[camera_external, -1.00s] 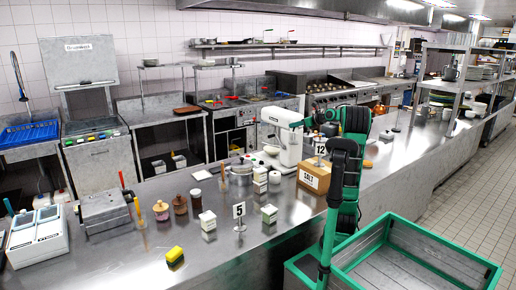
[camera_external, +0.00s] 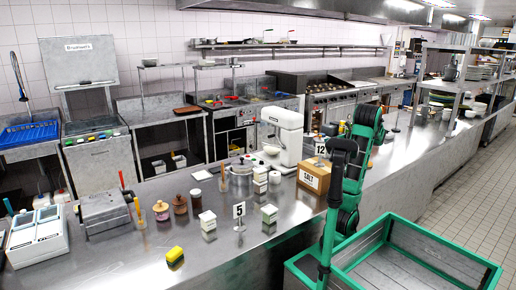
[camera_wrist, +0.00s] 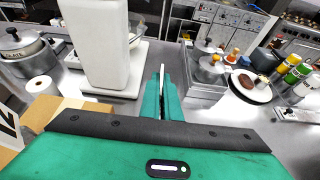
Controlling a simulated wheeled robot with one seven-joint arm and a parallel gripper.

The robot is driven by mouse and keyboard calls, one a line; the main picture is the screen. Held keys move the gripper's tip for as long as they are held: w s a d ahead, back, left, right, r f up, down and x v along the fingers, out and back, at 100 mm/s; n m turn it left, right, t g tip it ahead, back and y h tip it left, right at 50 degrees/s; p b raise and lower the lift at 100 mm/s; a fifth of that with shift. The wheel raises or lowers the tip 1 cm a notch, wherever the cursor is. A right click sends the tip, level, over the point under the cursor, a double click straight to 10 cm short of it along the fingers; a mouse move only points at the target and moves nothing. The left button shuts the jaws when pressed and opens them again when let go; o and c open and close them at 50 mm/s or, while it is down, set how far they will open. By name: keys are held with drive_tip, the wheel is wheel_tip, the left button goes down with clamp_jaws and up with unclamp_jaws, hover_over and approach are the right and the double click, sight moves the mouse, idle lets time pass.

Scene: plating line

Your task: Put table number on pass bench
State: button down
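The table number card "5" (camera_external: 239,211) stands upright on the near steel bench (camera_external: 150,250). Card "12" (camera_external: 320,151) shows at the salt box; part of a number card (camera_wrist: 8,122) is at the left edge of the wrist view. My gripper (camera_wrist: 161,98) is in the wrist view, its green fingers close together on a thin white piece (camera_wrist: 161,76) seen edge-on. It looks like a card; its face and any number are hidden. The fingers are above the bench, right of the white mixer. In the external view my arm hides the gripper.
The white mixer (camera_external: 283,135) and salt box (camera_external: 314,177) stand near my arm. The wrist view shows a lidded pot (camera_wrist: 24,45), a plate with food (camera_wrist: 252,90), steel containers (camera_wrist: 208,72) and bottles (camera_wrist: 290,68). Bare steel lies around the fingers.

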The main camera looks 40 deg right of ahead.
drive_tip(key=s+d+f, duration=0.1)
drive_tip(key=d+f, duration=0.9)
drive_tip(key=d, duration=0.1)
drive_tip(key=shift+s+f, duration=0.4)
drive_tip(key=c, duration=2.4)
unclamp_jaws()
drive_tip(key=shift+f, duration=0.15)
drive_tip(key=shift+c, duration=0.2)
drive_tip(key=o, duration=0.4)
drive_tip(key=shift+o, duration=0.2)
drive_tip(key=v, duration=1.2)
